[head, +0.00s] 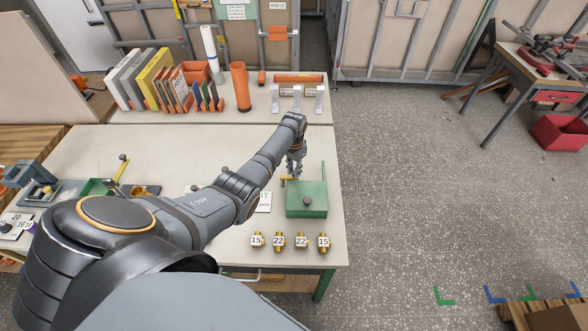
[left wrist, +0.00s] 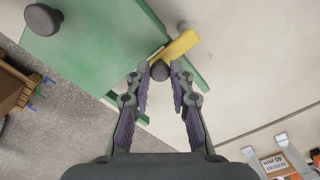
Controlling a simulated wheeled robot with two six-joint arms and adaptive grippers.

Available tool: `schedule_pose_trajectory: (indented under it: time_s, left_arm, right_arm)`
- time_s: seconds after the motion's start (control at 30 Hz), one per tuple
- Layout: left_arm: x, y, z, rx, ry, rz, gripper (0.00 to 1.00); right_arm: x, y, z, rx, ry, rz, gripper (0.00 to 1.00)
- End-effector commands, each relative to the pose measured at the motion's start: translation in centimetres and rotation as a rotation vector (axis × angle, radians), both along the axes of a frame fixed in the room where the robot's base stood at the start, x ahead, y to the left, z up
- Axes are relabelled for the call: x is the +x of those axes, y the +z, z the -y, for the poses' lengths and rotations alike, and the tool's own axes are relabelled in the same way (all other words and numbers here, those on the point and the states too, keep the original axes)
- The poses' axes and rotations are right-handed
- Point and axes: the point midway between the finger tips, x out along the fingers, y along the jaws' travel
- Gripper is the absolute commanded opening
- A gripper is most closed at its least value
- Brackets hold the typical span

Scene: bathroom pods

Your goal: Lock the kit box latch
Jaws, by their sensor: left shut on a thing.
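The green kit box (head: 307,208) stands near the right edge of the workbench, with a dark round knob on its lid (left wrist: 43,19). Its yellow latch (head: 287,178) is at the far left corner of the box and sticks out to the left. In the left wrist view the yellow latch bar (left wrist: 180,45) lies across the green edge, a dark knob (left wrist: 160,70) at its near end. My left gripper (head: 294,167) reaches down at the latch; its fingertips (left wrist: 160,77) are closed around that dark knob. My right gripper is not in view.
Several brass fittings with number labels (head: 279,241) stand in a row in front of the box. A white card (head: 263,202) lies left of it, partly behind my arm. An orange cylinder (head: 241,87) and upright panels (head: 150,80) stand at the back. Open floor lies right of the bench.

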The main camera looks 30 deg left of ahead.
Motion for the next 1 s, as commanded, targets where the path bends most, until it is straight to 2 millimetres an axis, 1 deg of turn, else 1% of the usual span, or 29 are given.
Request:
schedule_pose_trajectory:
  time_s: [0.03, 0.07, 0.2, 0.23, 0.47, 0.57, 0.67, 0.9, 1.0]
  left_arm:
    - [0.0, 0.0, 0.0, 0.000, 0.000, 0.001, 0.00]
    - [0.0, 0.0, 0.0, 0.000, 0.000, 0.001, 0.24]
    - [0.0, 0.0, 0.0, 0.000, 0.000, 0.001, 0.43]
    - [0.0, 0.0, 0.0, 0.000, 0.000, 0.001, 0.45]
    - [0.0, 0.0, 0.0, 0.000, 0.001, 0.000, 0.45]
    - [0.1, 0.5, 0.0, 0.001, 0.000, 0.003, 0.45]
    - [0.1, 2.0, 0.0, 0.001, 0.000, 0.004, 0.45]
    - [0.1, 7.9, 0.0, 0.001, 0.000, 0.005, 0.45]
    - [0.1, 9.8, 0.0, 0.001, 0.000, 0.003, 0.45]
  right_arm:
    - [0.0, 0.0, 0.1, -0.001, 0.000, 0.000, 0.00]
    - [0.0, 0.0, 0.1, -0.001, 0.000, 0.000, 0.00]
    - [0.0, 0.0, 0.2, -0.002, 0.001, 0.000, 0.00]
    - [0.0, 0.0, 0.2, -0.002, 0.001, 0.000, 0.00]
    - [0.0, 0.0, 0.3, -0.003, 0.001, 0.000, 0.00]
    - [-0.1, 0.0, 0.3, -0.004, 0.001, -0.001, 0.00]
    - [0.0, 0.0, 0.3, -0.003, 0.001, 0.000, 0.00]
    - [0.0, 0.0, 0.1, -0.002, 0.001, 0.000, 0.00]
    - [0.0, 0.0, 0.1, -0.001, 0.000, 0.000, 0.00]
